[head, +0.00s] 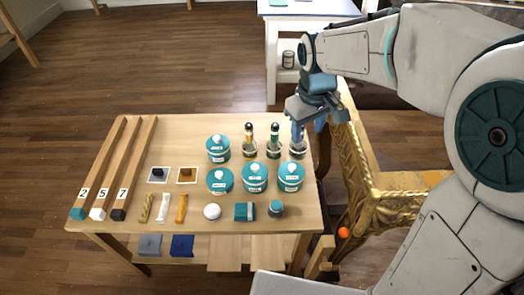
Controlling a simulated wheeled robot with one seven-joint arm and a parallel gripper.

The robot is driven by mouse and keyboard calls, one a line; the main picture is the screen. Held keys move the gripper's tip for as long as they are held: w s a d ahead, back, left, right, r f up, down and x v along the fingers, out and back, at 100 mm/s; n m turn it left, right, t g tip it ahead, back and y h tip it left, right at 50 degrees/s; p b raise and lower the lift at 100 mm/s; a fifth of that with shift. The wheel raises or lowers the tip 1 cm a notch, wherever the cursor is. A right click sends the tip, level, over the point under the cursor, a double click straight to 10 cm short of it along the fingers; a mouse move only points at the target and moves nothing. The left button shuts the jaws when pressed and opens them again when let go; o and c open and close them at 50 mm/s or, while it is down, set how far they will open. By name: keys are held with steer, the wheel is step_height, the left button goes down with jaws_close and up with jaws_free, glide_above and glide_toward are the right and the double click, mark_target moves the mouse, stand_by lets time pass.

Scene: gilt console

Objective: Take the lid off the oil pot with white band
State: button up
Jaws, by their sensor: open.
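Several round teal pots with white labels stand on the wooden table: one at the back (217,149) and a row in front of it, left (219,182), middle (255,178) and right (291,177). White knobs show on top of the pots. Three slim vessels with upright tops stand behind the row: amber (248,138), green (273,138) and a blue one (297,140) at the right. I cannot tell which is the oil pot with white band. My gripper (308,122) is open, above or near the blue-topped vessel, partly hiding it.
Three long wooden bars (110,165) lie at the left. A white ball (212,211), a teal block (244,211) and a small teal jar (276,209) stand along the front. A gilt console (375,180) with an orange ball (344,232) stands close on the right.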

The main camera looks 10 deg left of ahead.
steer(key=w+a+f+n+g+b, duration=0.1)
steer(key=w+a+f+n, duration=0.15)
steer(key=a+f, duration=0.35)
steer(key=w+a+f+n+b, duration=0.1)
steer(key=w+a+f+n, duration=0.15)
steer(key=a, duration=0.65)
glide_above(255, 166)
step_height(255, 166, down, 9)
steer(key=shift+s+a+r, duration=0.1)
steer(key=shift+a+r, duration=0.05)
steer(key=shift+r, duration=0.05)
steer(key=shift+f, duration=2.85)
steer(key=c, duration=1.1)
